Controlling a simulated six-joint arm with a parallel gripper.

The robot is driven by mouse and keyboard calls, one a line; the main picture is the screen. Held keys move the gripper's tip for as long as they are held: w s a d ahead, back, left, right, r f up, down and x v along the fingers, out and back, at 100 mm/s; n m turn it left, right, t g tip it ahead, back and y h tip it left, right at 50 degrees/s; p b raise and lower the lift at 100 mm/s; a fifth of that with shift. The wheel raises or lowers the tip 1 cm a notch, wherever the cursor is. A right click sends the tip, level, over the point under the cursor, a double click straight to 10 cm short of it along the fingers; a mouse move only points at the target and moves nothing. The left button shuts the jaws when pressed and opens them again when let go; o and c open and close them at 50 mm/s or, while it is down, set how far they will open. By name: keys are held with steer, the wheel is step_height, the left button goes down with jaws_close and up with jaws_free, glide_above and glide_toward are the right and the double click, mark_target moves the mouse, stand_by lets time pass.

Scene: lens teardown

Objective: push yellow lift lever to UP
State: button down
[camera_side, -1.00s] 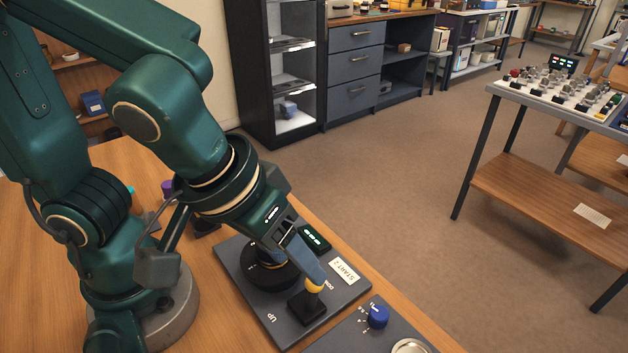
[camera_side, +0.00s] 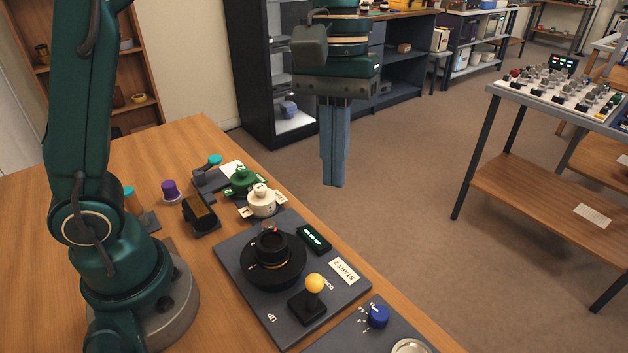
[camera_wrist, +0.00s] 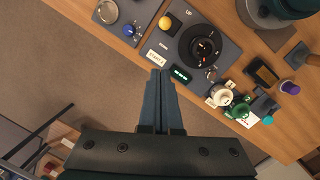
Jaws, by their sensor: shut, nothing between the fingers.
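The yellow lift lever (camera_side: 315,283) is a yellow ball on a short black base, near the right edge of a dark grey panel (camera_side: 245,285). It also shows in the wrist view (camera_wrist: 165,23). The panel's UP mark (camera_side: 271,317) is left of the lever's base in the side view; the other mark, partly hidden, is to its upper right. In the side view the ball sits slightly right of its base, on the side away from UP. My gripper (camera_side: 333,185) is shut and empty, raised well above the panel and pointing down, touching nothing.
A round black lens mount (camera_side: 272,255), a green-lit display (camera_side: 314,239) and a START label (camera_side: 344,271) share the panel. A blue knob (camera_side: 378,316) is on the neighbouring panel. A white part (camera_side: 262,203) and a green part (camera_side: 242,182) stand behind. Space around my gripper is clear.

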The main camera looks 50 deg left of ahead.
mark_target(314, 292)
steer(key=shift+n, duration=0.3)
steer(key=f, duration=0.3)
steer(key=s+d+f, duration=0.1)
steer(key=f, duration=0.3)
steer(key=s+f, duration=0.1)
steer(key=f, duration=0.2)
steer(key=shift+s+d+f, duration=0.25)
steer(key=shift+f, duration=0.15)
steer(key=shift+s+d, duration=0.35)
steer(key=shift+s, duration=0.15)
steer(key=shift+s+t, duration=0.3)
